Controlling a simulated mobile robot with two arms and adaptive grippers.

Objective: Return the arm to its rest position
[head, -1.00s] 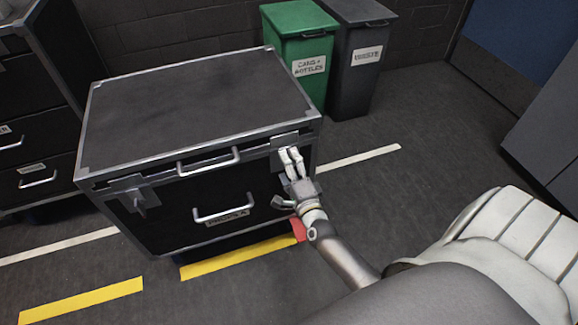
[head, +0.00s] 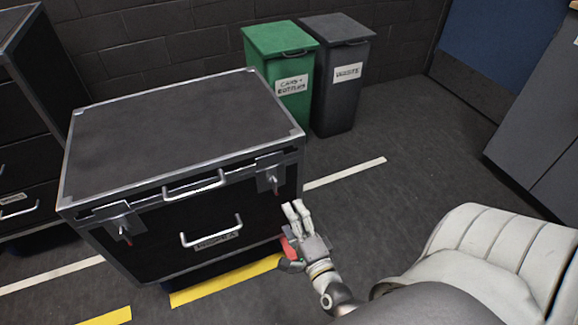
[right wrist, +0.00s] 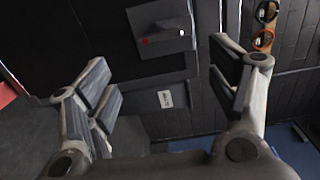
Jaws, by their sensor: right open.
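My right gripper (head: 297,212) is open and empty in the head view, in front of the black case's (head: 185,125) lower right corner. It is apart from the case's right latch (head: 271,178), which is above and left of it. In the right wrist view its fingers (right wrist: 165,75) are spread wide, with a latch plate (right wrist: 160,38) on the dark case face beyond them. The case's lid is down, and its left latch (head: 122,228) shows a small red mark. My left gripper is not in view.
A green bin (head: 285,75) and a grey bin (head: 340,75) stand behind the case. A drawer unit (head: 18,150) is at the left. A red piece (head: 289,248) shows beside my gripper, partly hidden. The floor (head: 385,205) to the right is clear.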

